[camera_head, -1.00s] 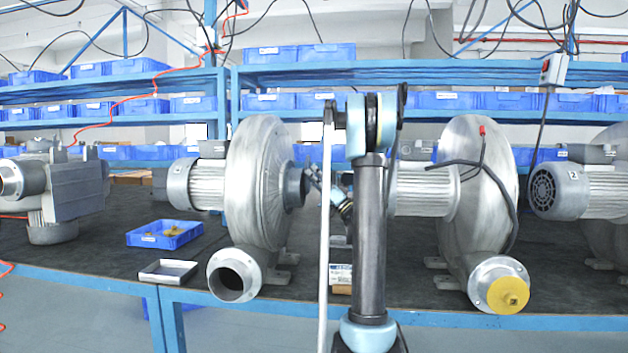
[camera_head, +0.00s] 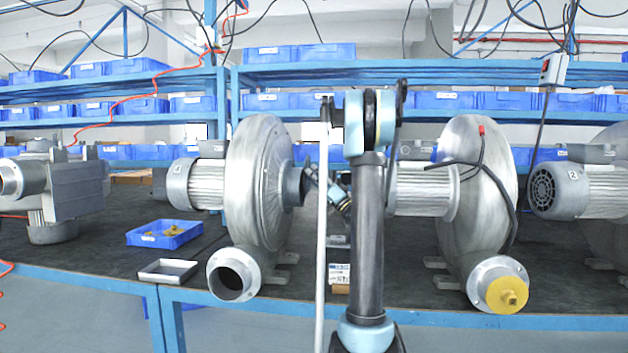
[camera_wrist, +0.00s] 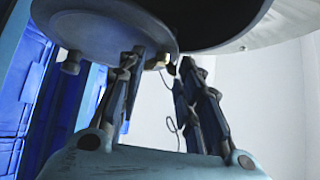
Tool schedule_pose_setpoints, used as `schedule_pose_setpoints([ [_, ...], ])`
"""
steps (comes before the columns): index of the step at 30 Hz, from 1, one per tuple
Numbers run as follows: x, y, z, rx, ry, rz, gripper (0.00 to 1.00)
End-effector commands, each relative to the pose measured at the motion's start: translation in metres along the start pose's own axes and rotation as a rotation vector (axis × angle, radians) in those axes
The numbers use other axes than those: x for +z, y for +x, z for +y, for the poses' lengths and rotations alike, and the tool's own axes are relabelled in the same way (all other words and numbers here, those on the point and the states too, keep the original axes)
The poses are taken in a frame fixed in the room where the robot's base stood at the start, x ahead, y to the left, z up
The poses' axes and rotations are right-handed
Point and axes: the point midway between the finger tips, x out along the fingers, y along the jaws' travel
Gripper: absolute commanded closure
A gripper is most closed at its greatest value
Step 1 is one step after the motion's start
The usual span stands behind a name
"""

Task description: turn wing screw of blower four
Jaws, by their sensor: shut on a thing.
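The middle blower (camera_head: 262,185) stands on the bench with a dark round plate (camera_head: 300,187) on its right-hand side. I cannot read a number on it. My gripper (camera_head: 314,180) is at that plate, coming in from the right, partly hidden by my arm. In the wrist view the round plate (camera_wrist: 95,20) fills the top left, with a small knob (camera_wrist: 70,64) on its lower rim. My gripper's fingers (camera_wrist: 165,64) are at the rim, shut on a small brassy piece, the wing screw (camera_wrist: 158,62), mostly hidden between them.
A blue bin with yellow parts (camera_head: 148,238) and a small metal tray (camera_head: 152,277) lie left of the middle blower. Another blower (camera_head: 480,190) with a yellow cap (camera_head: 508,295) stands to the right. A small box (camera_head: 339,274) lies behind my arm.

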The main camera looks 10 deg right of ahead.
Motion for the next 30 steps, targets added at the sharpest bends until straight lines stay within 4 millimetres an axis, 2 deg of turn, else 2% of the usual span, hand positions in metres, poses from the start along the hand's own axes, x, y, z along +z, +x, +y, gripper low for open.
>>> schedule_pose_setpoints([
  [30,-0.006,0.005,-0.013,0.643,0.633,0.003,0.91],
])
